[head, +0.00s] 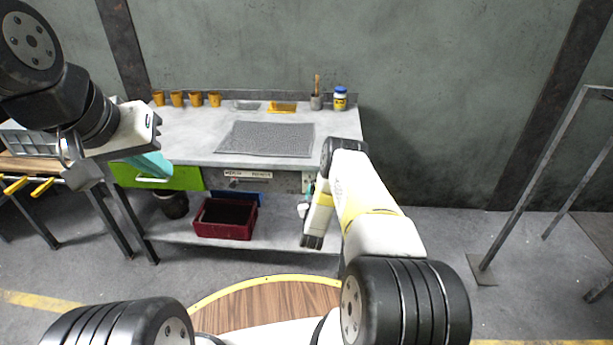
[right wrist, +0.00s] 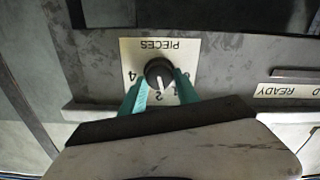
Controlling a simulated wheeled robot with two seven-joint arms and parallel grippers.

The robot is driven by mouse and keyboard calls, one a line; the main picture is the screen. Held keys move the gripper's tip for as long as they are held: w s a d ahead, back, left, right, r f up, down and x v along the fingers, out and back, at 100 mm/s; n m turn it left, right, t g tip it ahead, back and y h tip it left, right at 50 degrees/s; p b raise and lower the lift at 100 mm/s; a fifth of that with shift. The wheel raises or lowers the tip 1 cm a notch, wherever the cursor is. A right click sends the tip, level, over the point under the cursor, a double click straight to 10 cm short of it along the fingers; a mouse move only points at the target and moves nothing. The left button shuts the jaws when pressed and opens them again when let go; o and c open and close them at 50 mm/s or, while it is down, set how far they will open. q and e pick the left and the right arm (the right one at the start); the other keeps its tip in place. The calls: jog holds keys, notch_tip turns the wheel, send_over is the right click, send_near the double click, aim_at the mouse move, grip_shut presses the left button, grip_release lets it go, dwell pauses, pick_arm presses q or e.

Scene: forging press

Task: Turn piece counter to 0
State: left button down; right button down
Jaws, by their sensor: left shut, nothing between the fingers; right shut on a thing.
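The piece counter is a black round knob (right wrist: 159,73) with a white pointer line, on a pale plate marked PIECES (right wrist: 158,46), seen upside down in the right wrist view. The pointer aims down and slightly right in that view, about between 2 and 1. My right gripper (right wrist: 160,84) is shut on the knob, one teal finger on each side. In the head view my right forearm covers much of that area. My left gripper (head: 153,165) is shut and empty, in front of the green drawer at the bench's left.
The grey bench (head: 190,140) carries a dark mesh mat (head: 267,139), orange cups (head: 195,99) and a blue-lidded jar (head: 340,98). A red crate (head: 225,219) sits on the lower shelf. A READY plate (right wrist: 291,91) lies right of the knob. A metal frame (head: 530,185) stands at right.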

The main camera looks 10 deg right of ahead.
jog(key=shift+a+f+n, duration=0.1)
jog(key=shift+n, duration=3.15)
jog(key=shift+a+f+n, duration=0.1)
jog(key=shift+n, duration=3.15)
jog(key=c, duration=0.9)
grip_release()
